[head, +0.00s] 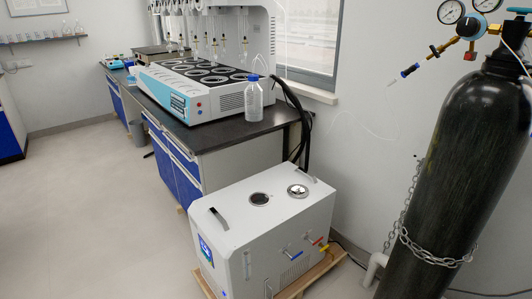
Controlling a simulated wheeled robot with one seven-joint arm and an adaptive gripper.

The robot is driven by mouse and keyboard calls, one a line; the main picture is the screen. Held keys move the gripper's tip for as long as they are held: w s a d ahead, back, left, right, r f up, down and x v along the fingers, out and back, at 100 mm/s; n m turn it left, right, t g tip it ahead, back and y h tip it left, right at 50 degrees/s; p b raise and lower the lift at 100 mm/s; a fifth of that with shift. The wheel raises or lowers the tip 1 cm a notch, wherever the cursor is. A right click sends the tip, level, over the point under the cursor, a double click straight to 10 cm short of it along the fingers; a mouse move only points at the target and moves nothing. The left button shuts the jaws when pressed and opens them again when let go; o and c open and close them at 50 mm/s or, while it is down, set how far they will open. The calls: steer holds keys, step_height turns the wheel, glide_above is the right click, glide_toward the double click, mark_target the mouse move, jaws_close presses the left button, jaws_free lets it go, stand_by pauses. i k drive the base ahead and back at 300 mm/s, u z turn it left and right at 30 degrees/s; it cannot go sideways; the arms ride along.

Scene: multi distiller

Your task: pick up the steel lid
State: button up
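The steel lid (298,190) is a small round shiny disc with what looks like a dark knob at its middle. It lies on the top right of a white box-shaped machine (252,222) on the floor. To its left on the same top is a round dark opening with a metal rim (259,199). Nothing visible covers the lid. My gripper is not in the head view, so its place relative to the lid cannot be told.
A dark-topped bench (215,136) with a multi-position distiller (205,88) and a blue-capped bottle (253,103) stands behind the machine. A chained black gas cylinder (450,170) stands at the right. The machine rests on a wooden pallet (322,272). Floor at the left is clear.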

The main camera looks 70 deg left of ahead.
mark_target(294, 191)
steer(key=u, duration=3.3)
steer(key=k, duration=1.1)
steer(key=z, duration=0.9)
steer(key=i, duration=1)
